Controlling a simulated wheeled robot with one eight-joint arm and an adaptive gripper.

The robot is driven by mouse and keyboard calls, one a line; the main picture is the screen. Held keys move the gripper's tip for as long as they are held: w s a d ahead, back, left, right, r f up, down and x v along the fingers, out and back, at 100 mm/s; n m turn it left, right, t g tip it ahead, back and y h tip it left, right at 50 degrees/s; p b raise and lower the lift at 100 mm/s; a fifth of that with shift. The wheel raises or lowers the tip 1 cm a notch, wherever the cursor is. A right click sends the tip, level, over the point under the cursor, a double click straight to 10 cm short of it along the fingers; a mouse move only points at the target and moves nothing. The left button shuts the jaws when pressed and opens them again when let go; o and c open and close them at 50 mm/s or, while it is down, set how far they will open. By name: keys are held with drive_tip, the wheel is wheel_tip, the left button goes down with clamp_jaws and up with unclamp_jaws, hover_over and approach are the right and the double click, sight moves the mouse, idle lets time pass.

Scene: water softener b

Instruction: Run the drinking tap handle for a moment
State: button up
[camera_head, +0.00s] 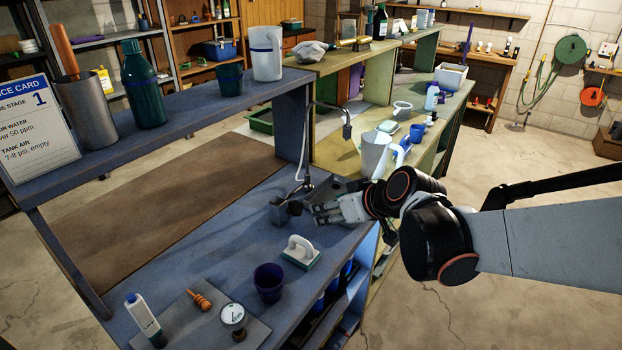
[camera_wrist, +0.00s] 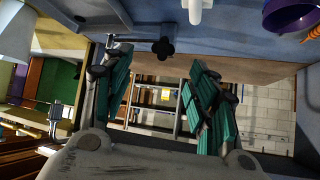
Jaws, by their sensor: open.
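The drinking tap stands on the blue bench in the head view, with a dark base (camera_head: 284,209) and a thin metal gooseneck spout (camera_head: 311,125) that arches up and right. In the wrist view a dark cross-shaped knob (camera_wrist: 163,48), which looks like the tap handle, lies beyond the fingers, between them in the picture. My gripper (camera_head: 320,212) is low over the bench, just right of the tap base. It also shows in the wrist view (camera_wrist: 160,95), its teal-padded fingers wide apart with nothing between them. Whether a finger touches the tap, I cannot tell.
A white-handled brush (camera_head: 301,252) and a dark blue cup (camera_head: 268,282) stand in front of the tap. A gauge (camera_head: 233,316) and a bottle (camera_head: 144,318) are nearer. A white pitcher (camera_head: 376,153) stands behind my wrist. The blue shelf (camera_head: 200,105) runs above the bench at left.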

drive_tip(key=n+y, duration=0.1)
drive_tip(key=n, duration=0.1)
approach(297, 208)
drive_tip(key=b+x, duration=0.4)
drive_tip(key=x, duration=0.5)
drive_tip(key=shift+f, duration=0.2)
drive_tip(key=shift+r, duration=0.1)
drive_tip(key=c, duration=0.7)
